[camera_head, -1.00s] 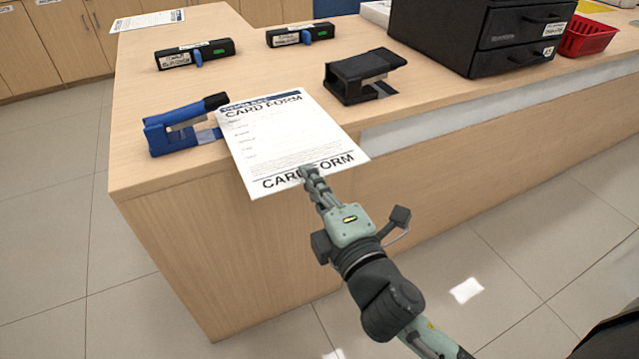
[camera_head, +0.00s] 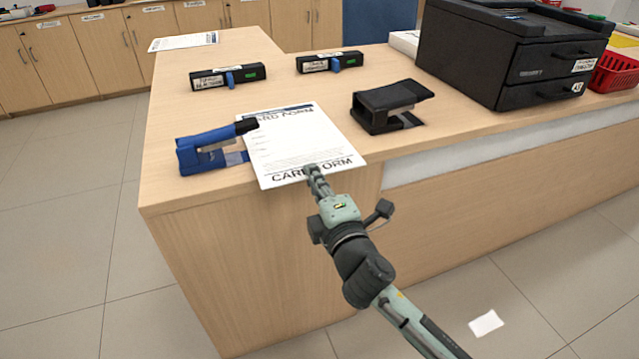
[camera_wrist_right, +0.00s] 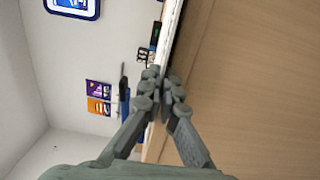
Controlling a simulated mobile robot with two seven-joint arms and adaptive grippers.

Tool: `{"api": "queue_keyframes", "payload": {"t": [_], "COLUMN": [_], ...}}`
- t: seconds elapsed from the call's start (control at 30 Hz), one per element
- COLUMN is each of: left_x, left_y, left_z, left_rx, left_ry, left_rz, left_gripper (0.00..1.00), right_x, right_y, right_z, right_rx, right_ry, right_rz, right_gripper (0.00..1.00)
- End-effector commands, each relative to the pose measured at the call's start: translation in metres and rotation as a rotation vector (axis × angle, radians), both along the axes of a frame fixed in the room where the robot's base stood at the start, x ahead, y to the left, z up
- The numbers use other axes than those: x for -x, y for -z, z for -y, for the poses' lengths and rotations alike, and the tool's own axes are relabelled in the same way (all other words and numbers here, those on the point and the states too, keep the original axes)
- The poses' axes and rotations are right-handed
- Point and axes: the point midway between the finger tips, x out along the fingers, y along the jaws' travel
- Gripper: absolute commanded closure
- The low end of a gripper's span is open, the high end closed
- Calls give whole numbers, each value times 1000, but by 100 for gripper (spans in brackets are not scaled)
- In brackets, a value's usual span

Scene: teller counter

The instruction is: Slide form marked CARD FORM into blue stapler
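The CARD FORM (camera_head: 300,145) is a white printed sheet at the counter's front edge. My right gripper (camera_head: 311,170) is shut on its near edge, by the large printed title. In the right wrist view my fingertips (camera_wrist_right: 161,84) meet on the thin edge of the sheet. The blue stapler (camera_head: 205,150) stands left of the form, its dark-tipped arm pointing right. That tip overlaps the form's left edge in the picture; I cannot tell whether the paper is between the jaws. My left gripper is not in view.
A black stapler (camera_head: 388,108) stands right of the form. Two black label-bearing devices (camera_head: 228,76) (camera_head: 329,62) lie behind. A black drawer unit (camera_head: 510,55) and a red basket (camera_head: 615,72) are at the right. Another sheet (camera_head: 183,42) lies at the far left.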

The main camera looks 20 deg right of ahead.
Motion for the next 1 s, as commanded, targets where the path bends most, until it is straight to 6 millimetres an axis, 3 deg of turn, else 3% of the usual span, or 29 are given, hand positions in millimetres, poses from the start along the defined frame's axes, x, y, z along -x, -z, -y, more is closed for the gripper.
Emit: {"api": "queue_keyframes", "payload": {"t": [0.5, 1.0], "left_x": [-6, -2], "left_y": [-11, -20], "left_z": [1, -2], "left_rx": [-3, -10], "left_ry": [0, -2], "left_rz": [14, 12], "left_gripper": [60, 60], "right_x": [-1, 0], "right_y": [2, 7], "right_z": [-46, -45], "right_rx": [-3, 0], "right_ry": [0, 1], "right_rz": [1, 2], "right_gripper": [100, 100]}}
